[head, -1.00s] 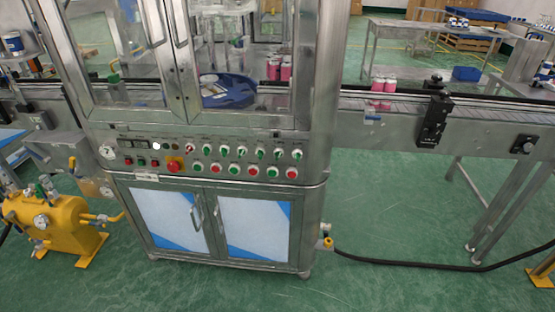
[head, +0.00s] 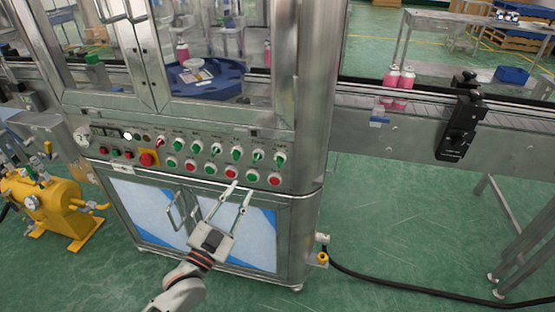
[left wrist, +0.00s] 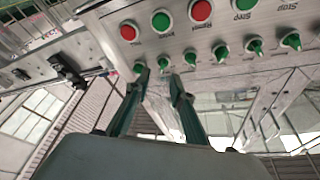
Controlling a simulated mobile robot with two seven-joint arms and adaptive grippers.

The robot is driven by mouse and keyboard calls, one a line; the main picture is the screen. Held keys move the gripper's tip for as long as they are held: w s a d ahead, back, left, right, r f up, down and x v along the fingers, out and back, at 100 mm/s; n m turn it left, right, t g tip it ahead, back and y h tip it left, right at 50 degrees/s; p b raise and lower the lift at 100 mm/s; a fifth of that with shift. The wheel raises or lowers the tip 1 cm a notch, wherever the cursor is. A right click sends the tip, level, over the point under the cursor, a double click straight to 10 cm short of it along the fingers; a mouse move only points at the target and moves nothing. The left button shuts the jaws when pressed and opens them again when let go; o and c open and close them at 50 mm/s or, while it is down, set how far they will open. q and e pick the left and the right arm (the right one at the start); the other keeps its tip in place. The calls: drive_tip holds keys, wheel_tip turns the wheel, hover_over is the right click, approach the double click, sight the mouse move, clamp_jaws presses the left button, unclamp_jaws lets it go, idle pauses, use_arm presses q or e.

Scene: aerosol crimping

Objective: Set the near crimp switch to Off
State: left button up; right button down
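The control panel (head: 115,160) on the front of the steel machine has an upper row of selector switches, one red-handled (head: 160,143) and the others green, such as the rightmost one (head: 280,159). Their labels are too small in the head view to tell which is the near crimp switch. My left gripper (head: 241,190) is open and empty, in front of the panel's lower right part. In the left wrist view, its fingers (left wrist: 159,79) point towards the row of green switch knobs (left wrist: 163,62); contact cannot be told. My right gripper is not in view.
Red and green round buttons (head: 231,173) sit below the switches. A red emergency stop (head: 147,159) is at the left. Cabinet doors (head: 236,232) lie below. A conveyor (head: 400,118) carries pink cans at the right. A yellow tank (head: 50,210) stands at the left.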

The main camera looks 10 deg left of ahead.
sight(256, 161)
use_arm(q)
drive_tip(key=shift+t, duration=0.3)
drive_tip(key=shift+r+x, duration=0.2)
drive_tip(key=shift+x, duration=2.3)
drive_tip(key=shift+r+x, duration=0.2)
drive_tip(key=shift+x, duration=2.3)
drive_tip(key=shift+s, duration=0.15)
clamp_jaws()
